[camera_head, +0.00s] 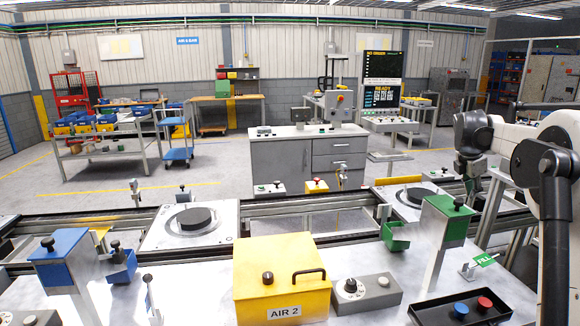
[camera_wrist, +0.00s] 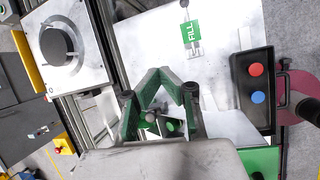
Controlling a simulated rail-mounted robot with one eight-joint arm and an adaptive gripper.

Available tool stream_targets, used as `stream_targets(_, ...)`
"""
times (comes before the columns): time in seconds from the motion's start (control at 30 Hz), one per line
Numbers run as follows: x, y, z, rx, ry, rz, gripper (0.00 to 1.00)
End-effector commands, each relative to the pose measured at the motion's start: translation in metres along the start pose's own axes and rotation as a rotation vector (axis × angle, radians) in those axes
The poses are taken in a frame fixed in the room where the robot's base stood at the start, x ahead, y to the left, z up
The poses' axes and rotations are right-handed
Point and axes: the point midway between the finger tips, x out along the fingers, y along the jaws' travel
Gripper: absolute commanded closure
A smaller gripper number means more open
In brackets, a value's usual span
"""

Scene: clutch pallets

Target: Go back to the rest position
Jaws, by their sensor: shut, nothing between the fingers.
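My gripper (camera_wrist: 160,82) is shut and empty in the wrist view, its green-sided fingers meeting at the middle above the pale bench. In the head view my arm stands at the right edge, above the bench's right side. The right pallet, a light plate (camera_wrist: 88,70) with a dark round disc (camera_wrist: 54,44), lies apart from the fingers at the upper left of the wrist view. The left pallet (camera_head: 160,236) carries a black disc (camera_head: 195,219) in the head view.
A blue dispenser (camera_head: 62,248), yellow AIR 2 box (camera_head: 265,290), grey control box (camera_head: 366,295) and green dispenser (camera_head: 440,222) stand on the bench.

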Motion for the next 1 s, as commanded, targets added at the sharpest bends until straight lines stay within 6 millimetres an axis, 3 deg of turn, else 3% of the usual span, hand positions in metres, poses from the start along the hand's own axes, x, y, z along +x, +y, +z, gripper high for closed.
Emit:
stream_targets(0.47, -0.075, -0.039, -0.069, 0.280, 0.054, 0.082, 1.00)
stream_targets(0.77, -0.122, -0.087, -0.126, 0.524, 0.122, 0.134, 1.00)
stream_targets(1.0, -0.151, -0.142, -0.178, 0.742, 0.199, 0.165, 1.00)
